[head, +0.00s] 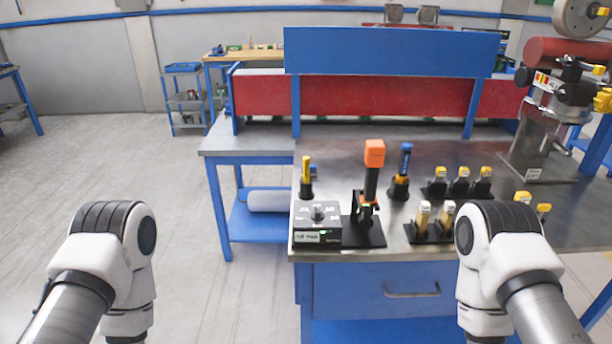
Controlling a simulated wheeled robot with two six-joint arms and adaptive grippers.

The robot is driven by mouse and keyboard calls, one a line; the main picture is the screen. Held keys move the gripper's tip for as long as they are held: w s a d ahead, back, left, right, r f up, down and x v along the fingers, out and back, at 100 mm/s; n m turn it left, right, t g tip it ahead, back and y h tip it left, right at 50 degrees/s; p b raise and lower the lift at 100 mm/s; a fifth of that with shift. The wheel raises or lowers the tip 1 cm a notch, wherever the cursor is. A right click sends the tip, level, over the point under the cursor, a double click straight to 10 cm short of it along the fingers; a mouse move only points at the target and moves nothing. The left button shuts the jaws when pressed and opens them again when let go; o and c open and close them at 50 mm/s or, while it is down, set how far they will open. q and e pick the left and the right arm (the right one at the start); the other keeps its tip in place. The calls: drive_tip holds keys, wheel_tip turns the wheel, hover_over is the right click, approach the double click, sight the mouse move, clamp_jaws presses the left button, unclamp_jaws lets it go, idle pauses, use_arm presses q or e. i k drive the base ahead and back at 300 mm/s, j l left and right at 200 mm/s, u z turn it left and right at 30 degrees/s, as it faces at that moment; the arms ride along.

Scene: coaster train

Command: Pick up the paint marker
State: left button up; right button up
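Two pen-like items stand upright on the steel bench in the head view. A slim yellow item (306,170) stands in a small black holder (306,192) near the bench's left edge. A blue item with a dark lower part (405,160) stands in a black holder (399,191) farther right. I cannot tell for certain which one is the paint marker. No gripper touches either one. Only white and black links of my two arms show, low at the left and right; both grippers are out of view.
Several small yellow-capped bottles (460,180) stand to the right. A press (547,110) stands at far right. Floor left of the bench is clear.

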sight(305, 159)
drive_tip(key=i+j+z, duration=0.1)
drive_tip(key=j, duration=0.3)
drive_tip(key=i+j+z, duration=0.1)
drive_tip(key=i+j, duration=0.15)
drive_tip(key=j, duration=0.15)
drive_tip(key=i+j+z, duration=0.1)
drive_tip(key=j, duration=0.3)
drive_tip(key=i+j+z, duration=0.1)
drive_tip(key=i+j, duration=0.15)
drive_tip(key=j, duration=0.2)
drive_tip(key=i+j, duration=0.15)
drive_tip(key=j, duration=0.25)
drive_tip(key=i+j+z, duration=0.15)
drive_tip(key=j, duration=0.3)
drive_tip(key=j+z, duration=0.1)
drive_tip(key=j, duration=0.35)
drive_tip(key=i, duration=0.05)
